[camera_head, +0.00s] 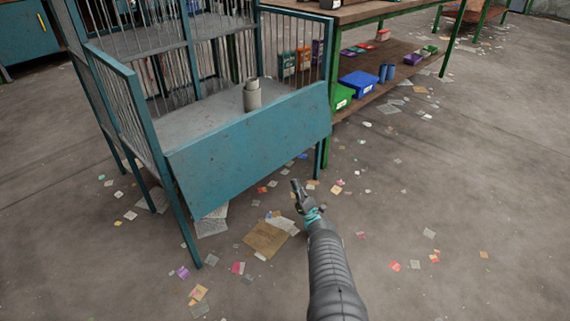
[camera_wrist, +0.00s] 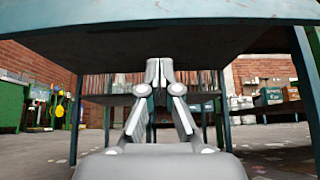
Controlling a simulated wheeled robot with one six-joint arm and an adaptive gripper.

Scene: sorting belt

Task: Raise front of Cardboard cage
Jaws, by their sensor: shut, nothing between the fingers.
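The cage (camera_head: 150,122) is a teal metal frame with upright bars, at the upper left of the head view. Its solid teal front panel (camera_head: 250,140) hangs tilted outward, with the space above it open. My gripper (camera_head: 296,188) is in front of the panel, near its lower right part. In the wrist view my gripper's fingers (camera_wrist: 159,70) are shut with nothing between them. The panel's teal edge (camera_wrist: 160,13) and dark underside span the top of that view, above the fingers. I cannot tell whether the fingertips touch the panel.
A grey cylindrical object (camera_head: 252,95) stands inside the cage. A wooden workbench (camera_head: 372,14) on green legs stands behind at right, with a green bin (camera_head: 342,97) and a blue bin (camera_head: 359,84) on its lower shelf. Paper scraps litter the floor. Floor at right is mostly open.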

